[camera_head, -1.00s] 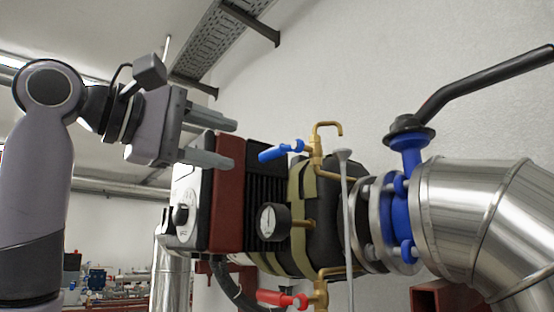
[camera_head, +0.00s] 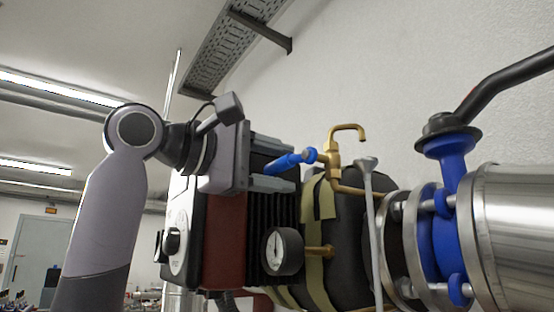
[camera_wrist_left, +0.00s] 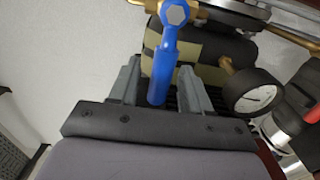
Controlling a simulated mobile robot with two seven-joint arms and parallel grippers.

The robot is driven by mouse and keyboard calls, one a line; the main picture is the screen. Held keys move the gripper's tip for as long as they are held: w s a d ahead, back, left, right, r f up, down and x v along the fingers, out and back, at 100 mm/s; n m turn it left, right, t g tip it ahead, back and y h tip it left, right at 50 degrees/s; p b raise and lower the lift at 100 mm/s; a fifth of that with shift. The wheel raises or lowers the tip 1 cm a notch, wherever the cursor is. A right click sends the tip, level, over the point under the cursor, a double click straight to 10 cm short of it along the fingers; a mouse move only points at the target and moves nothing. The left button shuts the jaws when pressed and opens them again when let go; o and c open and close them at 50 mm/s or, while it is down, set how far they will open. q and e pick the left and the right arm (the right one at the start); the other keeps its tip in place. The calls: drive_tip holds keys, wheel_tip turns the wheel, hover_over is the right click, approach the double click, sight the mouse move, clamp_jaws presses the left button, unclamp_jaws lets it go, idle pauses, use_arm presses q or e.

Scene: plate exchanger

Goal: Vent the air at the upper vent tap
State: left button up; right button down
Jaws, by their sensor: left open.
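The upper vent tap (camera_head: 334,165) is brass with a hooked spout and a blue lever handle (camera_head: 290,161) pointing left. The handle also shows in the left wrist view (camera_wrist_left: 164,70), its free end between the fingers. My left gripper (camera_head: 289,165) is open, with one finger above and one below the handle in the head view. In the wrist view I see gaps between the handle and both fingers (camera_wrist_left: 159,75). My right gripper is not in view.
A grey-white rod (camera_head: 373,225) and a blue valve (camera_head: 453,170) with a long black lever stand to the right.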

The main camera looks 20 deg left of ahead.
use_arm(q)
drive_tip(key=shift+w, duration=0.1)
clamp_jaws()
